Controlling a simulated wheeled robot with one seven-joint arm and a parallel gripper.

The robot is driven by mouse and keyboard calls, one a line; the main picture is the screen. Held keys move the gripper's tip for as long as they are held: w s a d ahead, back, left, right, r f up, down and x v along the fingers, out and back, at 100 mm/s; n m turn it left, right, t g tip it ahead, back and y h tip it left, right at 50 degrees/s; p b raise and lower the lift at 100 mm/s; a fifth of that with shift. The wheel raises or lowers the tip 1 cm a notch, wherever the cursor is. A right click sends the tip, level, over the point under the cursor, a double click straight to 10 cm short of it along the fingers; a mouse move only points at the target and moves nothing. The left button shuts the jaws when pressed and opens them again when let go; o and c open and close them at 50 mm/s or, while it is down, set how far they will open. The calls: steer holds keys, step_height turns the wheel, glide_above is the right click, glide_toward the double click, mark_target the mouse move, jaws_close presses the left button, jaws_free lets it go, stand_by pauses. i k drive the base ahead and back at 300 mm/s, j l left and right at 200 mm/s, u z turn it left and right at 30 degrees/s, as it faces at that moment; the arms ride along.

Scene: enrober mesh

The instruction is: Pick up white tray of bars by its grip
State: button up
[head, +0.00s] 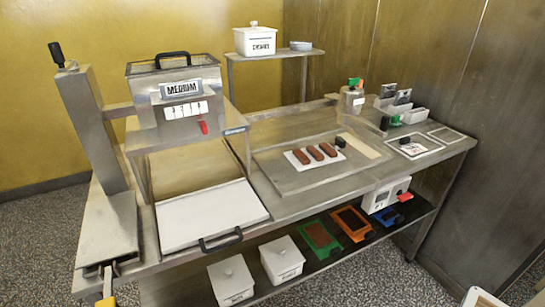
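The white tray of bars (297,163) is a small, thin white sheet. It lies flat in a shallow metal pan (300,182) on the steel table. Three brown bars (315,153) lie side by side on it. A small black grip (340,142) stands at its right end. My gripper is not in view, and nothing is seen touching the tray.
A machine labelled MEDIUM (180,89) stands left of the pan. A larger white tray (210,215) with a black handle lies in front of it. A dark bottle (384,123), a jar (351,102) and holders (400,108) stand at the right. Lidded white boxes (231,281) sit below.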

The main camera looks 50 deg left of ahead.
mark_target(312, 156)
steer(key=u, duration=1.7)
steer(key=i+l+u, duration=0.35)
steer(key=l+u, duration=0.15)
steer(key=i+l+u, duration=0.1)
steer(key=l+u, duration=0.15)
steer(key=l, duration=0.2)
